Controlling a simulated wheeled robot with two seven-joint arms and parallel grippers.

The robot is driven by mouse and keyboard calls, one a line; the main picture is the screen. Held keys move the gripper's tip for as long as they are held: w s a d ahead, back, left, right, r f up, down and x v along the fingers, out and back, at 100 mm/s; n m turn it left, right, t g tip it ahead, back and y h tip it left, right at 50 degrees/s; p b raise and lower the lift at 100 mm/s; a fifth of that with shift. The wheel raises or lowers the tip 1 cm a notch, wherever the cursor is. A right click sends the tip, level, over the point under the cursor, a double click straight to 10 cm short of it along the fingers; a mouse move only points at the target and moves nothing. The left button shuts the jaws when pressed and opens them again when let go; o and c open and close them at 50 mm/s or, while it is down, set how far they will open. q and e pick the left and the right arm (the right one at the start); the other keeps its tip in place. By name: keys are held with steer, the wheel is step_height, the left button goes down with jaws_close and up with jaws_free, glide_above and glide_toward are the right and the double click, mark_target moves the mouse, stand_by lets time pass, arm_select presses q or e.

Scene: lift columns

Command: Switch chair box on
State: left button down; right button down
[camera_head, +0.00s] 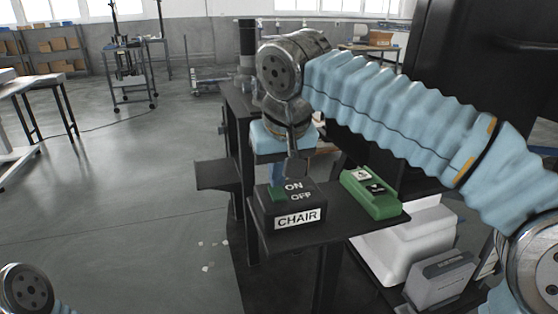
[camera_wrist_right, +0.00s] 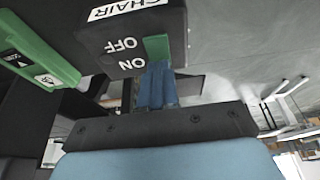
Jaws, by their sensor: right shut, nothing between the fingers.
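The chair box (camera_head: 283,206) is a black box with a white CHAIR label and the words ON and OFF on top. It sits on the dark shelf of the black stand. Its green switch (camera_head: 277,193) is beside the words; it also shows in the right wrist view (camera_wrist_right: 157,47). My right gripper (camera_head: 297,168) is shut and empty, pointing down just behind the box. In the right wrist view its blue fingertips (camera_wrist_right: 157,85) are at the switch's near end; I cannot tell whether they touch. My left gripper is not in view; only part of my left arm shows at lower left.
A green box (camera_head: 375,196) with two buttons or labels stands right of the chair box on the same shelf (camera_head: 318,232). White and grey boxes (camera_head: 440,278) lie lower at right. A dark cabinet stands behind my right arm. The floor at left is mostly clear.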

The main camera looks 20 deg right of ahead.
steer(key=shift+f, duration=0.2)
steer(key=shift+w+f, duration=0.15)
steer(key=shift+f, duration=0.1)
stand_by(0.3)
steer(key=shift+s, duration=0.85)
